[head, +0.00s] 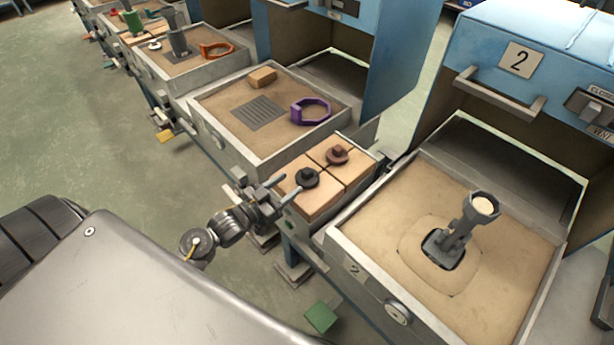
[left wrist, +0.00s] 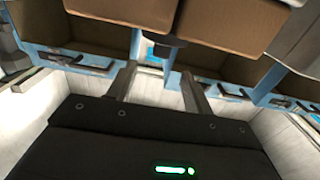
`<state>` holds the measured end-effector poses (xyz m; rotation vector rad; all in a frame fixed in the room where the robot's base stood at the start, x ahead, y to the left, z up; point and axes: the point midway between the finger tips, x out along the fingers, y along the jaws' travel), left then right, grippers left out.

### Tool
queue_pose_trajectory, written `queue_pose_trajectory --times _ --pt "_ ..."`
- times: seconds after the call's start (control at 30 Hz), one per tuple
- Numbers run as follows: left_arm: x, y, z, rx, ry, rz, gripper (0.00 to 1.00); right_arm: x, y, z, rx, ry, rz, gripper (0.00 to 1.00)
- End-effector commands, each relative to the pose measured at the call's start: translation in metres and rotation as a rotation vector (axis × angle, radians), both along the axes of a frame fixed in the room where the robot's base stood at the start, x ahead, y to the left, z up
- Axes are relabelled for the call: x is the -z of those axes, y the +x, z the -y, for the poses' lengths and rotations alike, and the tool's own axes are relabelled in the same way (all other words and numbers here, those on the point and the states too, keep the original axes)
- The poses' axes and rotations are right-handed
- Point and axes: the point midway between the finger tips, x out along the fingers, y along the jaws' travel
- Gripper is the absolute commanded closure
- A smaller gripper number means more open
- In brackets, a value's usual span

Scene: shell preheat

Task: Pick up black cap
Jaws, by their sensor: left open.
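The black cap (head: 307,178) is a dark round piece with a knob. It sits on a pale wooden block (head: 317,205) in the small block stand between two sand-filled trays. My left gripper (head: 292,184) is open, its two fingers pointing at the cap from the left. The fingertips are close to the cap; whether they touch it I cannot tell. In the left wrist view the open fingers (left wrist: 158,72) point up toward a dark piece (left wrist: 168,41), probably the cap, under the edge of the tan blocks (left wrist: 225,22). My right gripper is not in view.
A brown cap (head: 337,154) sits on the block behind. To the right, a sand tray (head: 385,225) holds a grey upright fixture (head: 468,222). The tray behind holds a purple ring (head: 311,110) and a tan block (head: 262,77). Blue cabinets (head: 545,50) stand behind.

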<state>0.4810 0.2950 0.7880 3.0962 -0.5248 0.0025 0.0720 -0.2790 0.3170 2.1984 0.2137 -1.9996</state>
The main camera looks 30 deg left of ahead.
Motion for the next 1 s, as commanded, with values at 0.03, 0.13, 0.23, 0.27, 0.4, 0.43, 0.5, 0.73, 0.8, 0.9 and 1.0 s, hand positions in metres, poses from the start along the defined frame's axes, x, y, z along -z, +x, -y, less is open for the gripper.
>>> queue_pose_trajectory --times 0.03,0.13,0.23,0.27,0.4,0.43,0.5,0.73,0.8,0.9,1.0 --pt "-0.001 0.008 0.002 -0.001 -0.001 0.002 0.49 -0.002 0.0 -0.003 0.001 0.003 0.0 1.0" --pt "-0.001 0.018 0.006 0.0 0.0 0.001 0.49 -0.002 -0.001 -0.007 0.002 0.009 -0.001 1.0" --pt "0.0 0.022 0.008 0.0 0.0 -0.001 0.49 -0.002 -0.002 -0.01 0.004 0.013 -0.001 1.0" --pt "0.0 0.023 0.008 0.0 0.0 -0.001 0.49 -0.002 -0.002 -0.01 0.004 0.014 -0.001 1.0" --pt "-0.001 0.027 0.009 0.0 0.0 0.0 0.49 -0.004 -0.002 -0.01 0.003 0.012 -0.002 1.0" --pt "-0.001 0.031 0.01 0.0 0.0 0.0 0.49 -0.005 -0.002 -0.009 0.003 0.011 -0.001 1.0" --pt "-0.002 0.041 0.013 -0.001 0.0 0.001 0.49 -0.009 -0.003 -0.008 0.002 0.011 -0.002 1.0" --pt "0.001 0.068 0.023 -0.001 0.0 0.0 0.49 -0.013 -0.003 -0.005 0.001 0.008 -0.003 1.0" --pt "0.001 0.071 0.024 -0.001 0.0 -0.001 0.49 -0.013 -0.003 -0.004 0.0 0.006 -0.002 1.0" --pt "0.002 0.072 0.024 0.0 0.001 -0.002 0.49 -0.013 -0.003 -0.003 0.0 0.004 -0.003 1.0" --pt "0.002 0.072 0.024 0.0 0.0 -0.001 0.49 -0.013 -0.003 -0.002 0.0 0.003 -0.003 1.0"
